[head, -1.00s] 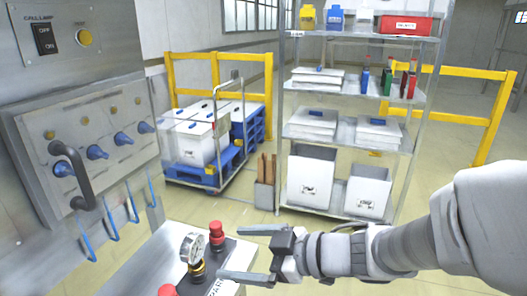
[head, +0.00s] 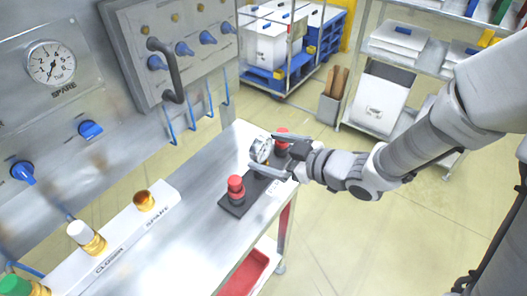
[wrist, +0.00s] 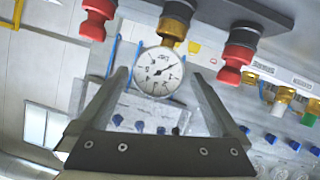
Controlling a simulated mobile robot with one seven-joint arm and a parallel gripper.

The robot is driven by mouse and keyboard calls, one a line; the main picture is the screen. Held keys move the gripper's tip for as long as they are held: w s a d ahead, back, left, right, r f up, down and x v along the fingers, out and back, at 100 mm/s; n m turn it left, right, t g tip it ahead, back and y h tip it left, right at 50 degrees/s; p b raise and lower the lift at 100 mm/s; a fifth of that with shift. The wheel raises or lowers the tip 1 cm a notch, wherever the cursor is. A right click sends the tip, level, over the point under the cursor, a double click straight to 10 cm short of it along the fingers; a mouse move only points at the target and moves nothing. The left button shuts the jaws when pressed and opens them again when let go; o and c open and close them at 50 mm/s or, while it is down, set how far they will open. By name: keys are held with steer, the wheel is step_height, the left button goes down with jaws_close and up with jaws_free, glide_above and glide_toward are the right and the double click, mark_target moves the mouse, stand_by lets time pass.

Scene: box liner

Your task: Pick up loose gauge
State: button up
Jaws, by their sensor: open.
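The loose gauge (head: 261,149), a round white dial on a brass fitting, stands on a dark base between two red-capped fittings on the metal bench. My gripper (head: 264,151) is open, its two fingers on either side of the gauge. In the wrist view the dial (wrist: 158,72) faces the camera between the fingertips, with its brass fitting (wrist: 175,22) behind. I cannot tell whether either finger touches it. The near red fitting (head: 236,187) and the far red fitting (head: 282,135) flank the gauge.
A fixed gauge (head: 51,63) is on the wall panel at left. A white manifold (head: 125,235) with brass fittings lies along the bench (head: 190,225). A red bin (head: 248,270) sits below. A cart (head: 287,45) and shelf (head: 405,55) stand behind.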

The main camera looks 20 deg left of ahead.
steer(key=shift+b+x, duration=0.55)
steer(key=shift+x, duration=2.5)
steer(key=shift+w+r, duration=0.1)
steer(key=shift+r, duration=0.05)
steer(key=c, duration=1.5)
